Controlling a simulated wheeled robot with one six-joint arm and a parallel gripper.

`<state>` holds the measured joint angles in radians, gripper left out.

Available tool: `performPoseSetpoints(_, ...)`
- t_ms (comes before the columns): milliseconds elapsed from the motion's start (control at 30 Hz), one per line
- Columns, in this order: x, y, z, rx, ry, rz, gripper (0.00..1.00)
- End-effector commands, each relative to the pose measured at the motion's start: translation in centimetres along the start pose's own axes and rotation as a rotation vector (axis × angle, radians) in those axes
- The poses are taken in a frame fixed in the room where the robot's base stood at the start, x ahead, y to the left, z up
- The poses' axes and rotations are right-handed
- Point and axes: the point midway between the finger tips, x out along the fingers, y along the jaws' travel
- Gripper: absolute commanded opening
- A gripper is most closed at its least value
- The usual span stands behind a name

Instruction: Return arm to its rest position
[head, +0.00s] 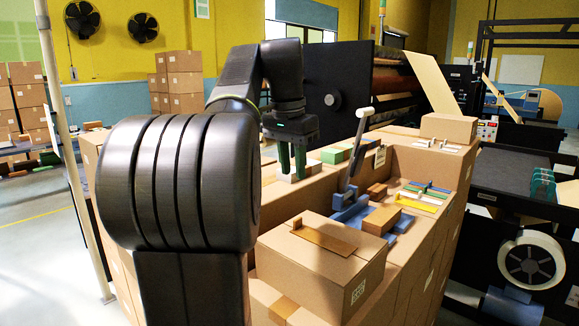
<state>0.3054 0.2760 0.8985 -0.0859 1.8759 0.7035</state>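My arm reaches forward over stacked cardboard boxes, with its wrist bent down. My gripper (292,172) points downward. Its two green fingers show a narrow gap between them, and I see nothing clearly held there. The fingertips are at or just above a small whitish item (291,179) on the box top; I cannot tell whether they touch it. My own large arm link hides much of the left side of the boxes.
A closed carton (322,252) stands in front, with a brown strip on top. Behind it are a blue tool with an upright lever (355,146), a brown block (381,220) and a green block (333,156). A dark roll machine (338,80) stands behind. Open floor lies at left.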

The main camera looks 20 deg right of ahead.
Motion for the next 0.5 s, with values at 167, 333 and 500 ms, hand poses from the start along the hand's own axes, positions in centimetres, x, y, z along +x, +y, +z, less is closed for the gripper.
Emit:
performPoseSetpoints(167, 0.9, 0.0, 0.0, 0.0, -0.001, 0.001, 0.28)
performPoseSetpoints(333, 3.5, 0.1, 0.1, 0.0, -0.003, 0.002, 0.28)
performPoseSetpoints(500, 7.0, 0.1, 0.1, 0.001, -0.003, 0.003, 0.28)
